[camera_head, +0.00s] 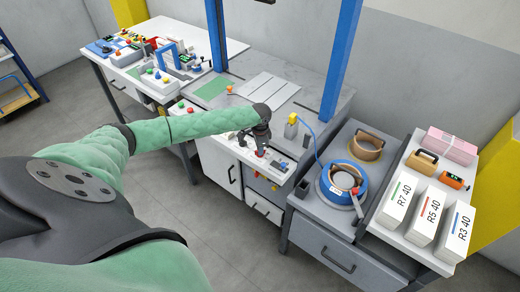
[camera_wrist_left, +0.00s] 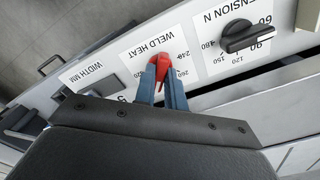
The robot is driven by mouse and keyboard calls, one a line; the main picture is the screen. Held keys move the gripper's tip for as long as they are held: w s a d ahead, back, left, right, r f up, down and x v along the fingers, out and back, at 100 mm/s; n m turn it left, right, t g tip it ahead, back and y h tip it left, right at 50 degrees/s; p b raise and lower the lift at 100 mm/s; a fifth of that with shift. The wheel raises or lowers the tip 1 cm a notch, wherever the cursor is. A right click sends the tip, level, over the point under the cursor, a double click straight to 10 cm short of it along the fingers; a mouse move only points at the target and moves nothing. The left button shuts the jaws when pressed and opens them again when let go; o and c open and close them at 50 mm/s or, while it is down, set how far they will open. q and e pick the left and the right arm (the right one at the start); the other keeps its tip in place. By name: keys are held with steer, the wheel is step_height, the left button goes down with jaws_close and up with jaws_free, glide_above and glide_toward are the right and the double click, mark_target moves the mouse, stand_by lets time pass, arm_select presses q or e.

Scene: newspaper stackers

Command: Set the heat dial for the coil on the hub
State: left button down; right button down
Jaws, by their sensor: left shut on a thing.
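In the left wrist view, the red heat dial (camera_wrist_left: 161,63) stands on the white WELD HEAT scale (camera_wrist_left: 135,52), with numbers such as 240 and 260 beside it. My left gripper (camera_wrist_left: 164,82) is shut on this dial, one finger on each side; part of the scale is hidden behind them. In the head view my left gripper (camera_head: 260,152) is at the front panel of the grey bench, hiding much of the dial. The coil (camera_head: 328,190) is a blue ring with a small white label, lying on the hub at the right. My right gripper is not in view.
A black TENSION N knob (camera_wrist_left: 245,37) is close to the right of the heat dial. A WIDTH MM scale (camera_wrist_left: 86,68) is to the left. White boxes marked R7 40 (camera_head: 396,207), R5 40 (camera_head: 427,218) and R3 40 (camera_head: 456,232) stand at the far right.

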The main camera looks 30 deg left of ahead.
arm_select(q)
steer(key=shift+w+r+m, duration=0.1)
steer(key=shift+m, duration=0.4)
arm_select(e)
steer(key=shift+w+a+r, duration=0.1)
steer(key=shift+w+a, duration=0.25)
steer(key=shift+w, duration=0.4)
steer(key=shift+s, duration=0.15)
arm_select(q)
steer(key=c, duration=1.5)
jaws_free()
steer(key=shift+o, duration=0.2)
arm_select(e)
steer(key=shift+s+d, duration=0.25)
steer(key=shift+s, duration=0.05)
arm_select(q)
steer(key=shift+r, duration=0.1)
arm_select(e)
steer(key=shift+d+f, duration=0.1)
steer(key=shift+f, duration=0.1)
